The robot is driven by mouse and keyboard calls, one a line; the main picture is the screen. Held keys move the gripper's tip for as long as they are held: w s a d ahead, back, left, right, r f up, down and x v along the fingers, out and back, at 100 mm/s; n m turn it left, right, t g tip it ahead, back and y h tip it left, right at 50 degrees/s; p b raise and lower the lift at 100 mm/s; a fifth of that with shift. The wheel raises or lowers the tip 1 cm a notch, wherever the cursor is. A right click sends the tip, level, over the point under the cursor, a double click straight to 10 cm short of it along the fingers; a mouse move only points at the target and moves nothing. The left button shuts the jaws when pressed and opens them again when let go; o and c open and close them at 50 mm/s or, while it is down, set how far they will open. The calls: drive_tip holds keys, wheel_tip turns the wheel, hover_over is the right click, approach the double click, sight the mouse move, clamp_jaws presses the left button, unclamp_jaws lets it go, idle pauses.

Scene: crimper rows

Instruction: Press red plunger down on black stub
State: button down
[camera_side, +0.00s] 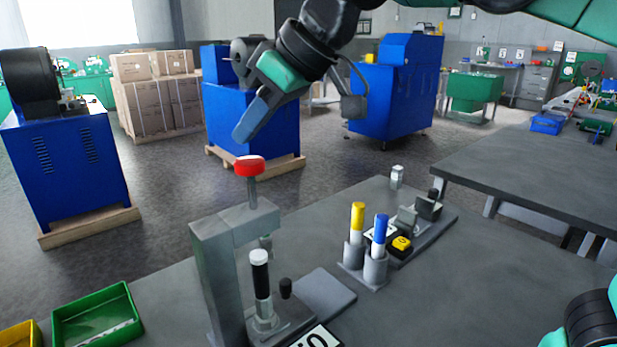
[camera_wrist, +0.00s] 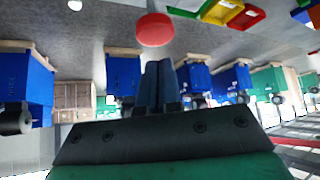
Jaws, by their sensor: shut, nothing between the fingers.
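The red plunger (camera_side: 250,167) is a round knob on a metal rod at the top of a grey press frame (camera_side: 213,245). Its rod passes through the frame's overhanging arm. Below it, a black stub (camera_side: 261,282) with a white top stands upright in a holder on the press base. The plunger's lower end is a little above the stub, apart from it. My gripper (camera_side: 240,138) is shut and empty, tilted, just above the red knob and not visibly touching it. In the wrist view, the red knob (camera_wrist: 155,30) lies just beyond my shut fingertips (camera_wrist: 160,66).
A yellow-topped stick (camera_side: 357,218) and a blue-topped stick (camera_side: 379,230) stand in grey holders right of the press. Behind them is a plate with a yellow button (camera_side: 401,243). A green tray (camera_side: 97,316) and a yellow tray (camera_side: 20,336) lie at left. A grey pad is beside the press.

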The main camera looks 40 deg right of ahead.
sight(259, 162)
drive_tip(key=shift+f, duration=0.2)
drive_tip(key=shift+f, duration=2.3)
drive_tip(key=shift+r, duration=4.55)
drive_tip(key=s+d+f+m+h, duration=0.2)
drive_tip(key=d+f, duration=0.4)
drive_tip(key=f, duration=0.5)
drive_tip(key=s+d+f+m+h, duration=0.2)
drive_tip(key=s+d+f+m, duration=0.2)
drive_tip(key=d+f, duration=0.3)
wheel_tip(259, 162, down, 4)
drive_tip(key=shift+s+r, duration=0.15)
drive_tip(key=shift+s, duration=0.65)
